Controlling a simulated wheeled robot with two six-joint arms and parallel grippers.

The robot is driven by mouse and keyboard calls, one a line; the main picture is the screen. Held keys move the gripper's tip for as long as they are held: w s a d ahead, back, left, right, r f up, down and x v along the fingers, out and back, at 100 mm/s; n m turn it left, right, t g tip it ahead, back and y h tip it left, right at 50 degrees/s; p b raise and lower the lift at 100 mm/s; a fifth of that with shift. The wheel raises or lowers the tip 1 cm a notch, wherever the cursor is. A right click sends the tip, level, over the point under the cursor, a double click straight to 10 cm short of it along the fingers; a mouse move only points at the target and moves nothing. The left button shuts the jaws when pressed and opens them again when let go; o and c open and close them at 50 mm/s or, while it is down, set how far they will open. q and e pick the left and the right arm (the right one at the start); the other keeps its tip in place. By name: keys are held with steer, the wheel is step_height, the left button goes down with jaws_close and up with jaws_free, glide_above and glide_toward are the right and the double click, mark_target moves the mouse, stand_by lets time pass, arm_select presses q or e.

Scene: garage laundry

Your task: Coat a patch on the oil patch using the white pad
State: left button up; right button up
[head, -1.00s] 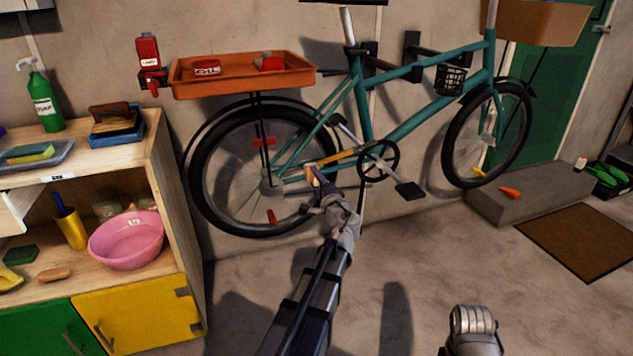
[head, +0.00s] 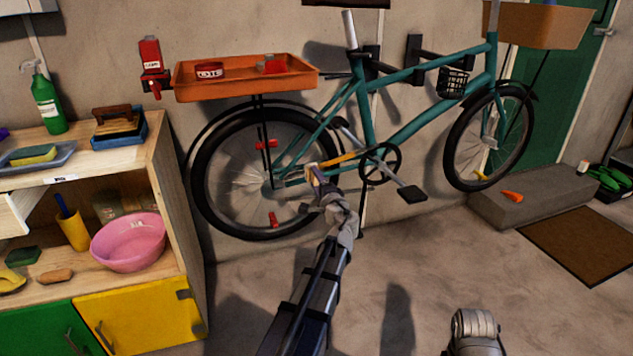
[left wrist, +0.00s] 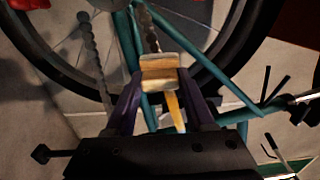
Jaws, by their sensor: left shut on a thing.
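The white pad (left wrist: 160,72), a small block with pale and tan bands, is held between the purple fingers of my left gripper (left wrist: 158,88). In the head view the pad (head: 311,169) is at the bicycle's rear wheel, by the chain, left of the crank. An orange-yellow strip (head: 342,159) runs along the chain line between the pad and crank; it also shows below the pad in the left wrist view (left wrist: 175,110). I cannot tell whether this strip is the oil patch, or whether the pad touches the bicycle.
The teal bicycle (head: 385,138) hangs on the wall. An orange tray (head: 245,88) with a red tin (head: 209,71) is above its rear wheel. A wooden shelf unit (head: 170,210) with a pink basin (head: 128,245) stands left. The floor in front is clear.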

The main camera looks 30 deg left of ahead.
arm_select(q)
steer(key=w+d+r+p, duration=0.1)
steer(key=w+d, duration=0.3)
steer(key=w, duration=0.1)
steer(key=shift+d+r, duration=0.2)
stand_by(0.7)
steer(key=shift+s+a+f, duration=0.2)
steer(key=shift+s+a, duration=0.35)
steer(key=shift+s, duration=0.1)
steer(key=shift+s+a+f, duration=0.15)
steer(key=shift+s+a, duration=0.4)
steer(key=shift+s, duration=0.05)
steer(key=shift+s, duration=0.1)
steer(key=shift+s+a+f+b, duration=0.2)
steer(key=shift+s+a+b, duration=0.05)
steer(key=shift+s+a, duration=0.35)
steer(key=shift+s+a+f+b, duration=0.15)
steer(key=shift+s+a+b, duration=0.1)
steer(key=shift+s+a, duration=0.3)
